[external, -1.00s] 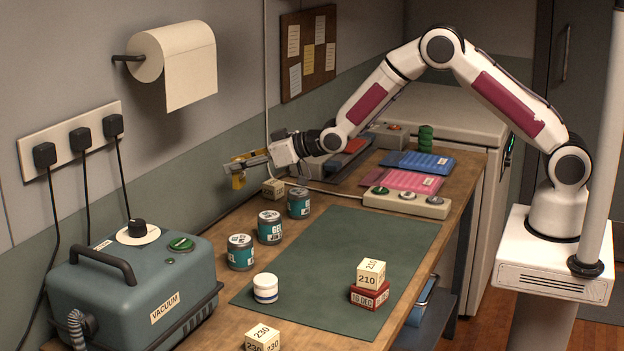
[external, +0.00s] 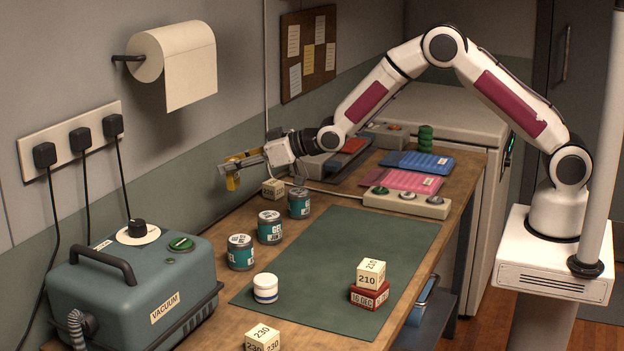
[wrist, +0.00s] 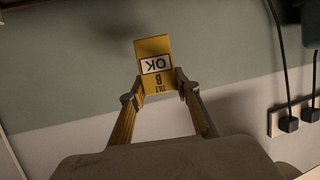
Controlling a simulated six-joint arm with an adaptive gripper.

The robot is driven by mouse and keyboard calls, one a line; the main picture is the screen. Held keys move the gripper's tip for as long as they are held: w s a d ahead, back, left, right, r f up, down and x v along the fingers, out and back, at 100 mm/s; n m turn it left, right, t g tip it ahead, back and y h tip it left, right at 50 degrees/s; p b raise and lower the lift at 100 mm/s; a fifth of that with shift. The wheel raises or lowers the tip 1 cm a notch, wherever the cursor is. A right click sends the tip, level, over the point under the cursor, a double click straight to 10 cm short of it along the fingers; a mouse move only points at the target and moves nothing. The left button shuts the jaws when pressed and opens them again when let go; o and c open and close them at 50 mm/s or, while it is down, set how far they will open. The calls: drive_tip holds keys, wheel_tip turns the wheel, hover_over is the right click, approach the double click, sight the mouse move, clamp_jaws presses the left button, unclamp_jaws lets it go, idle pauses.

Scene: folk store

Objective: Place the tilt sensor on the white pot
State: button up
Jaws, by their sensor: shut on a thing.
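The tilt sensor (wrist: 154,64) is a small yellow block with a white OK label and the letters TILT B. My gripper (wrist: 160,88) is shut on it in the wrist view. In the external view my gripper (external: 236,168) holds the yellow tilt sensor (external: 232,181) in the air near the back wall, above and left of a small cream block. The white pot (external: 266,288), a small round jar with a blue band, stands on the green mat's near left corner, well away from my gripper.
Several grey-teal cans (external: 270,228) stand in a row left of the green mat (external: 340,250). A cream 210 block sits on a red block (external: 369,295). A vacuum unit (external: 140,275) fills the near left. A button strip (external: 406,203) lies behind the mat.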

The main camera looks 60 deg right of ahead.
drive_tip(key=s+a+r+n+y, duration=0.2)
drive_tip(key=s+a+r, duration=0.15)
drive_tip(key=a, duration=0.65)
drive_tip(key=n+g+y, duration=0.5)
hover_over(265, 278)
drive_tip(key=shift+r, duration=0.45)
drive_tip(key=shift+f+t, duration=0.1)
drive_tip(key=shift+t, duration=0.2)
wheel_tip(265, 278, down, 6)
drive_tip(key=shift+f, duration=0.15)
drive_tip(key=shift+f, duration=1.8)
drive_tip(key=shift+f, duration=0.1)
